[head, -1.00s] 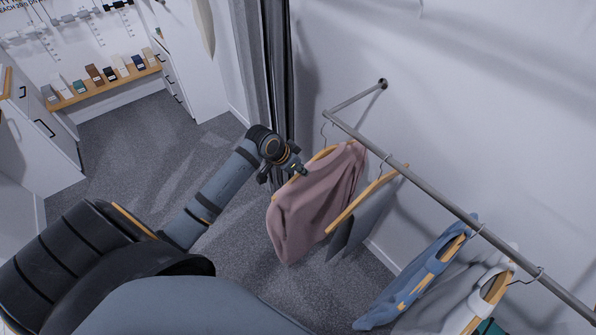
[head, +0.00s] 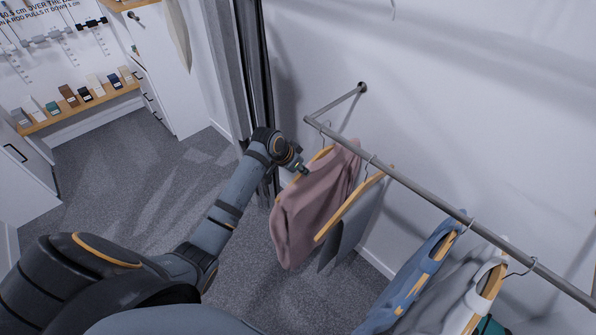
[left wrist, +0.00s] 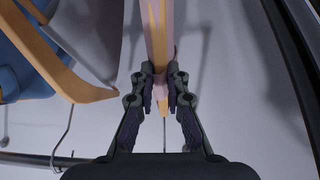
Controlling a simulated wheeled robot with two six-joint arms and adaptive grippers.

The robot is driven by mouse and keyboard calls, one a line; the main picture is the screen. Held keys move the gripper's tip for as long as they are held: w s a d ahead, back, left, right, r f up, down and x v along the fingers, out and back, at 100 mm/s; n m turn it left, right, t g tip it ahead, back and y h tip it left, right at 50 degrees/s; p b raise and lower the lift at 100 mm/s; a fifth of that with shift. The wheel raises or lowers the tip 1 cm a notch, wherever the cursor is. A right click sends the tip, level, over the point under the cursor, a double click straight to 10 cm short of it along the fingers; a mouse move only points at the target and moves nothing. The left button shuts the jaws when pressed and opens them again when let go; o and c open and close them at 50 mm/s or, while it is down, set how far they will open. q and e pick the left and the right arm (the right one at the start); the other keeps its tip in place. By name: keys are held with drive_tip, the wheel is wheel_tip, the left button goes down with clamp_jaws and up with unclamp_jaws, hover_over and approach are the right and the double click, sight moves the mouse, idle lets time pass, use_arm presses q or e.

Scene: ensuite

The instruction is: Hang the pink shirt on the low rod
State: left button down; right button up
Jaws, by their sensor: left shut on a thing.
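The pink shirt (head: 315,205) hangs on a wooden hanger (head: 320,153) near the far end of the low rod (head: 400,178). Its thin hook rises to the rod near the corner bend and overlaps it in the head view; I cannot tell whether it rests on the rod. My left gripper (head: 302,170) is shut on the hanger at its near end. In the left wrist view the jaws (left wrist: 161,90) pinch the wooden hanger end (left wrist: 162,72), with pink cloth (left wrist: 158,30) above. My right gripper is not in view.
A grey garment (head: 350,230) on a wooden hanger hangs close to the right of the pink shirt. A blue garment (head: 415,270) and a white-grey one (head: 465,290) hang further along. A dark curtain (head: 255,90) stands behind my left arm. The grey floor on the left is open.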

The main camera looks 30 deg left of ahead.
use_arm(q)
drive_tip(key=shift+w+f+b, duration=0.15)
drive_tip(key=shift+f+b, duration=0.05)
drive_tip(key=shift+f, duration=0.3)
drive_tip(key=shift+w+f+b, duration=0.15)
drive_tip(key=shift+f+b, duration=0.05)
drive_tip(key=shift+f, duration=0.3)
drive_tip(key=shift+d, duration=0.1)
drive_tip(key=c, duration=1.4)
unclamp_jaws()
drive_tip(key=shift+o, duration=0.6)
drive_tip(key=shift+s, duration=0.1)
drive_tip(key=v, duration=1.2)
